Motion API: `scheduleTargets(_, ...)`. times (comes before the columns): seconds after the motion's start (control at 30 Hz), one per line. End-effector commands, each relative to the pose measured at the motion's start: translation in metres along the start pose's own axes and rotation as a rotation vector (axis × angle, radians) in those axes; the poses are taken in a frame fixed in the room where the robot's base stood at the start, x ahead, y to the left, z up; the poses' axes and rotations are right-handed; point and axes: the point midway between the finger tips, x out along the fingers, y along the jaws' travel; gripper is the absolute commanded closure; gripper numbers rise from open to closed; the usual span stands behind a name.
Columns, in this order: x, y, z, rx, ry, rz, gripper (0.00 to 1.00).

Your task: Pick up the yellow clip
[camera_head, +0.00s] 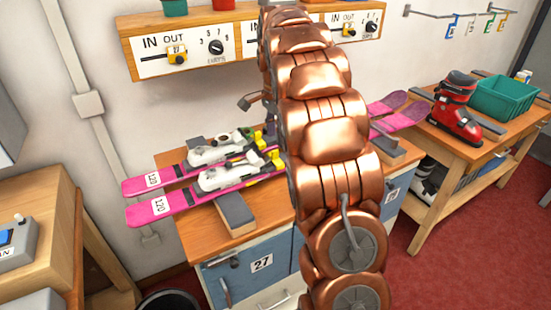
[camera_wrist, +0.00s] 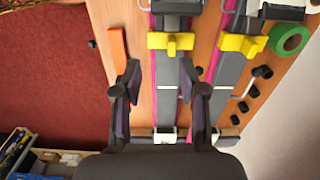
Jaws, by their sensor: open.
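Two yellow clip-like pieces sit across the pink-edged skis in the wrist view, a left one (camera_wrist: 171,42) and a right one (camera_wrist: 241,44). Yellow parts (camera_head: 272,156) also show on the ski bindings in the head view, beside my arm. I cannot tell which piece is the task's yellow clip. My gripper (camera_wrist: 160,74) is open and empty, with its fingers either side of the left ski (camera_wrist: 168,105), short of the left yellow piece. In the head view my copper arm hides the gripper and part of the skis.
The skis lie on a wooden bench (camera_head: 190,238). An orange block (camera_wrist: 118,43), a green tape roll (camera_wrist: 290,40) and several dark knobs lie around them. A red boot (camera_head: 455,105) and green bin (camera_head: 503,98) stand on the right bench.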

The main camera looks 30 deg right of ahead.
Motion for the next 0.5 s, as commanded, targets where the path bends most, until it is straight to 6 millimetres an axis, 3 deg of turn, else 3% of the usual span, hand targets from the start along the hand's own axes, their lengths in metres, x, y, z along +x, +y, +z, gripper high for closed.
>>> scheduleTargets(0.13,0.002,-0.008,-0.01,0.043,0.001,-0.007,0.58)
scheduleTargets(0.5,0.027,-0.008,-0.011,0.049,0.0,-0.003,0.58)
